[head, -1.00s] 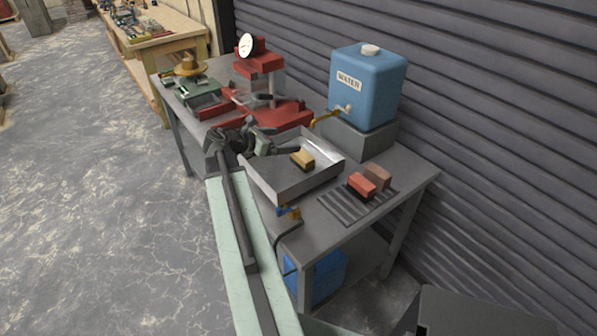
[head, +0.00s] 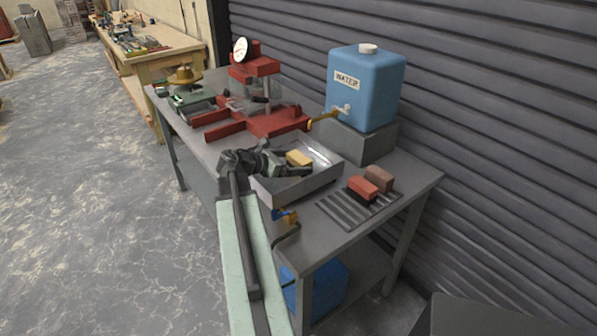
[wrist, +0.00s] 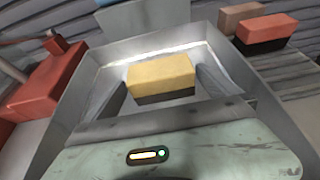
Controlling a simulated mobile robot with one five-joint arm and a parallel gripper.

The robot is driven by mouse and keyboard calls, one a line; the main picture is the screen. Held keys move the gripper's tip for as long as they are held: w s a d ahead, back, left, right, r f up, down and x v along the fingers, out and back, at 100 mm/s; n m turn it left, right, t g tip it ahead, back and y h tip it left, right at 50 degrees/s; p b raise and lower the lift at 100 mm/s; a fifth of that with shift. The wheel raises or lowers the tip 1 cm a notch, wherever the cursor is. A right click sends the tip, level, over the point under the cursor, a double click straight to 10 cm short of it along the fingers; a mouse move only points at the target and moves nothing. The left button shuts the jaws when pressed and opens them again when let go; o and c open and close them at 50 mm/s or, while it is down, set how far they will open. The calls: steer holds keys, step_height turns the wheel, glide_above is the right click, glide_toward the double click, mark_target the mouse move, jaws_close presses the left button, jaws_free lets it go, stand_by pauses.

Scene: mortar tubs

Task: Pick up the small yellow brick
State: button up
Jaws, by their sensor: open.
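The small yellow brick (head: 298,158) lies in a shallow metal tray (head: 322,183) on the grey bench. In the wrist view the yellow brick (wrist: 162,73) sits in the middle, with its lower part dark. My gripper (head: 293,166) is open and reaches over the tray's left side. In the wrist view its two dark fingers point toward the brick, one on each side. No contact can be made out, and the fingers partly hide the tray floor.
A red brick (head: 362,188) and a brown brick (head: 379,178) lie on a dark ribbed rack right of the tray. A blue water tank (head: 366,88) stands behind, its tap toward the tray. A red press (head: 270,122) stands behind left.

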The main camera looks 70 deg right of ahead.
steer(key=b+x, duration=0.2)
steer(key=x, duration=0.3)
steer(key=c, duration=1.8)
steer(key=shift+o, duration=0.2)
step_height(320, 180, up, 10)
steer(key=p, duration=1)
steer(key=shift+r, duration=0.2)
